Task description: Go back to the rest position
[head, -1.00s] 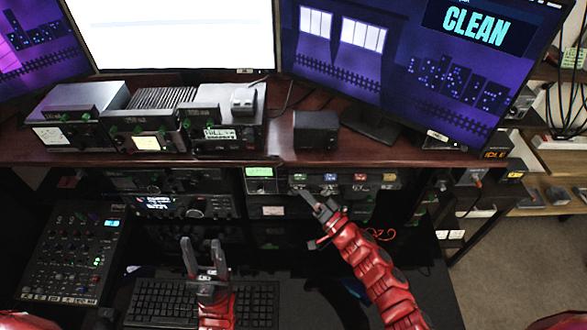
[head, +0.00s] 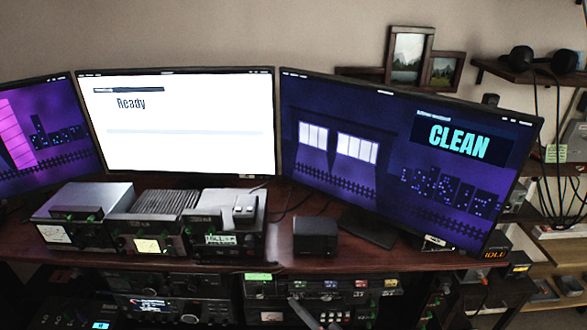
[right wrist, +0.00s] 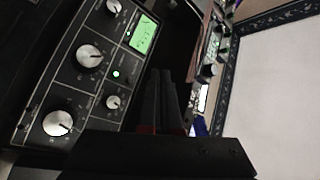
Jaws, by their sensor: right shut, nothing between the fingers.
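My right gripper (head: 300,308) shows only as a grey fingertip part at the bottom edge of the head view, in front of the lower equipment row. In the right wrist view its dark fingers (right wrist: 163,84) are together with nothing held between them. They point past a black tuner panel (right wrist: 75,62), which carries several silver knobs and a lit green display (right wrist: 143,34). The fingers appear apart from the knobs. My left gripper is out of the head view.
Radio units (head: 150,220) and a small black box (head: 315,236) stand on the dark wooden shelf (head: 275,262). Behind are monitors, one reading "Ready" (head: 180,130) and one "CLEAN" (head: 400,150). More rack equipment (head: 168,290) sits below. Shelves with cables (head: 560,170) stand at right.

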